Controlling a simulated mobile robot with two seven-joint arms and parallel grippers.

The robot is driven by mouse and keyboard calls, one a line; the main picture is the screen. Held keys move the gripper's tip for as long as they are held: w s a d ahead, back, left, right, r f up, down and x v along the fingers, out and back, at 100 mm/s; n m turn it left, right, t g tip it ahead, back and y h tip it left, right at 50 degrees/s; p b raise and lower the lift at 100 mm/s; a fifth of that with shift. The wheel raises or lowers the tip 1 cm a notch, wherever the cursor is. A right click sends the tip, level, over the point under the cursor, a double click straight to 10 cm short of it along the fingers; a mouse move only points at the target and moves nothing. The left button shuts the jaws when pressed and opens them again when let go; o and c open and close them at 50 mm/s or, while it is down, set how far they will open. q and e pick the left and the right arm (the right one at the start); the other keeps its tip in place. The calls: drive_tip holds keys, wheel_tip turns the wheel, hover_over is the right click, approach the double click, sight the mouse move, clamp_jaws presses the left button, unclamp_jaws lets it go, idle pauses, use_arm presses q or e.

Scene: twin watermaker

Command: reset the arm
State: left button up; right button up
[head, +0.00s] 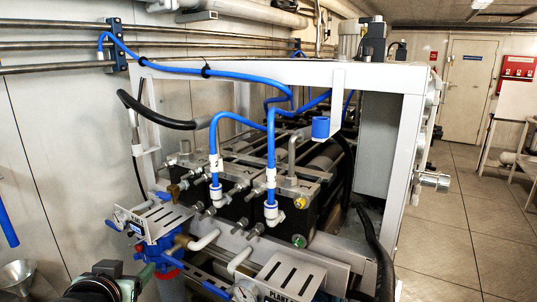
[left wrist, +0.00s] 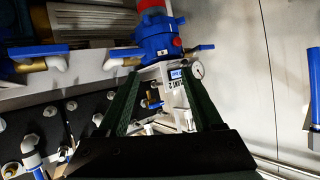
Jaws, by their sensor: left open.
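My left gripper (left wrist: 162,78) shows in the left wrist view as two dark green fingers reaching up from a black body. The fingers stand apart, with nothing held between them. Beyond the gap are the "PLANT 2" panel (left wrist: 174,78) and a round gauge (left wrist: 197,71). My right gripper is in neither view.
The watermaker's white frame (head: 409,150), blue hoses (head: 245,119) and fittings crowd the middle. Pipes (head: 55,45) line the left wall. The tiled floor (head: 455,240) at right is open.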

use_arm(q)
drive_tip(key=s+d+f+m+g+h, duration=0.25)
drive_tip(key=s+f+g, duration=0.65)
drive_tip(key=s+f, duration=1.6)
drive_tip(key=w+d+f+t+h+p, duration=0.2)
drive_tip(key=w+d+f+t+p, duration=0.2)
drive_tip(key=f, duration=0.5)
drive_tip(key=shift+w+d+t, duration=0.7)
drive_tip(key=shift+w+t, duration=0.1)
drive_tip(key=shift+w, duration=0.05)
drive_tip(key=shift+a, duration=0.1)
